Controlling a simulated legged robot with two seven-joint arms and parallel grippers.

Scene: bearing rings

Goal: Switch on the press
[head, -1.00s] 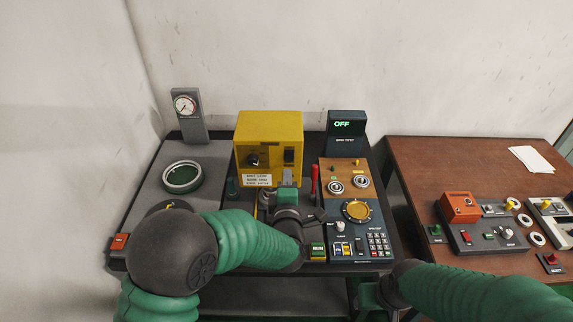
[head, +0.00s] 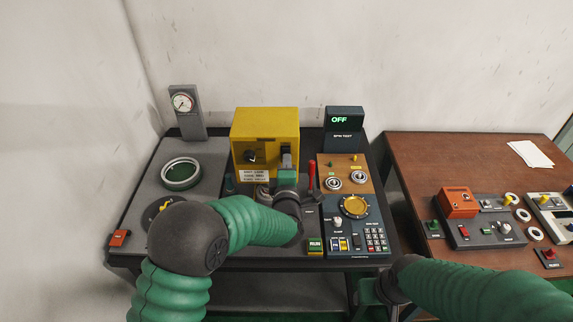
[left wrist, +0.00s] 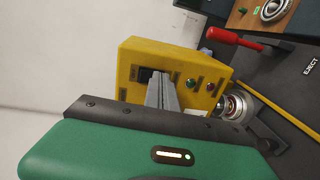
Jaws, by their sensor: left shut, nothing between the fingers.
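The yellow press (head: 265,122) stands at the back middle of the left bench, with a dark knob (head: 250,157) and a label on its front. In the left wrist view the press (left wrist: 150,52) shows turned on its side, with a black switch (left wrist: 146,76), a green button or lamp (left wrist: 191,84) and a red one (left wrist: 210,87). My left gripper (head: 287,152) is shut and empty, its tips at the press front. In the wrist view its fingers (left wrist: 162,88) overlap the switch's edge; I cannot tell whether they touch. My right gripper (head: 368,290) shows only partly, low near the bench front.
A red-handled lever (head: 312,178) stands just right of my left gripper. A spin-test panel (head: 345,205) with its display reading OFF (head: 339,119) is further right. A gauge (head: 183,103) and ring fixture (head: 182,174) stand left. A brown table (head: 440,160) is at right.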

